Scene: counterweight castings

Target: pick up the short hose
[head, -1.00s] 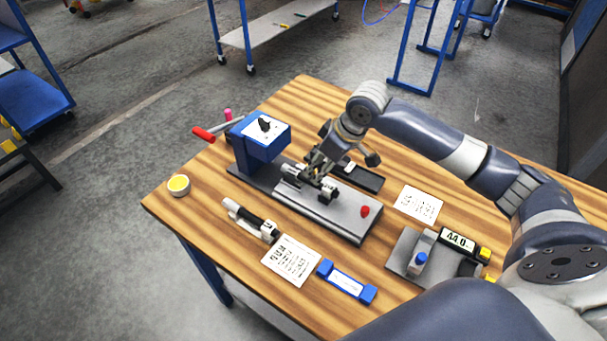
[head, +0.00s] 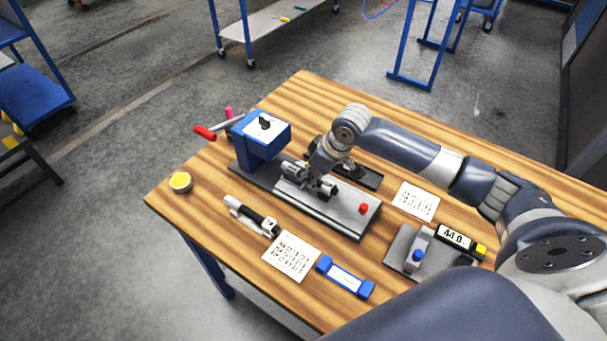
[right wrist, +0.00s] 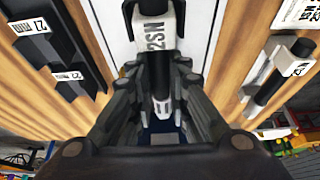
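A short dark hose piece with a white "2SN" label (right wrist: 160,38) lies over the grey plate in the right wrist view, between my right gripper's fingers. My right gripper (right wrist: 160,78) points down with one finger on each side of it. Whether the pads touch it is unclear. In the head view my right gripper (head: 321,187) is low over the grey machine bed (head: 340,213) and hides most of that piece. A second black piece with white parts (head: 250,216) lies on the table to the left of the bed. My left gripper is out of view.
A blue machine head (head: 262,140) with a red-tipped lever stands at the bed's left end. A black tray (head: 360,176) lies behind the bed. A gauge reading 44.0 (head: 455,240), a blue-ended block (head: 345,278), paper sheets (head: 292,256) and a yellow-topped roll (head: 180,182) surround it.

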